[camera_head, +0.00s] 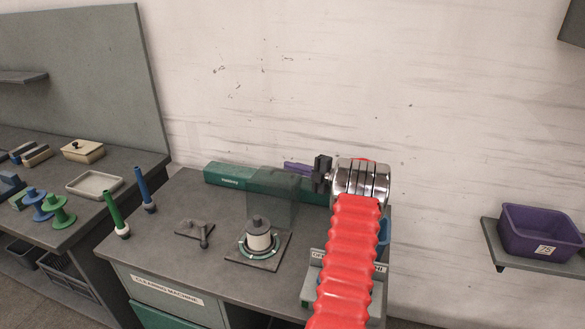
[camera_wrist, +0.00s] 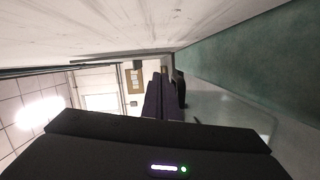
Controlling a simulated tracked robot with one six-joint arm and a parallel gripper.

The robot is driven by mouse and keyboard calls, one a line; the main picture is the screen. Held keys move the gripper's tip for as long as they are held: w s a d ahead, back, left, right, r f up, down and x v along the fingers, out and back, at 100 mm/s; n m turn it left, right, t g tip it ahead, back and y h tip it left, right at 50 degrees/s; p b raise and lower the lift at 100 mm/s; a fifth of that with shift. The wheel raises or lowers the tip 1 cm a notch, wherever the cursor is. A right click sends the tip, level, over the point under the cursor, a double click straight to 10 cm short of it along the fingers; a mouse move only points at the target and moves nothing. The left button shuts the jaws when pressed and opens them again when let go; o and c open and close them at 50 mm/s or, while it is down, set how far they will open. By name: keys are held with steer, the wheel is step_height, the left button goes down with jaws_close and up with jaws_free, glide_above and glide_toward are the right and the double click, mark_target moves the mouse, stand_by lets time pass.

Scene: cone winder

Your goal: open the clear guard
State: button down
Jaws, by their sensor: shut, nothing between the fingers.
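The clear guard (camera_head: 273,192) is a see-through grey-green pane. It stands upright behind the white cone (camera_head: 258,241) with its dark top, on a dark square base (camera_head: 262,265). I cannot tell from this how it is hinged. My black gripper (camera_head: 318,174) is to the right of the pane's upper right edge, in front of the wall, and points left. It looks apart from the pane. It is shut and empty.
A green peg (camera_head: 115,213) and a blue peg (camera_head: 145,190) stand at left. A purple bin (camera_head: 540,232) is far right.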

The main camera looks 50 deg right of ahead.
steer(key=shift+a+r, duration=0.1)
steer(key=shift+r, duration=0.5)
steer(key=s+d+r, duration=0.3)
steer(key=s+r, duration=0.2)
steer(key=s, duration=0.4)
steer(key=shift+s, duration=0.15)
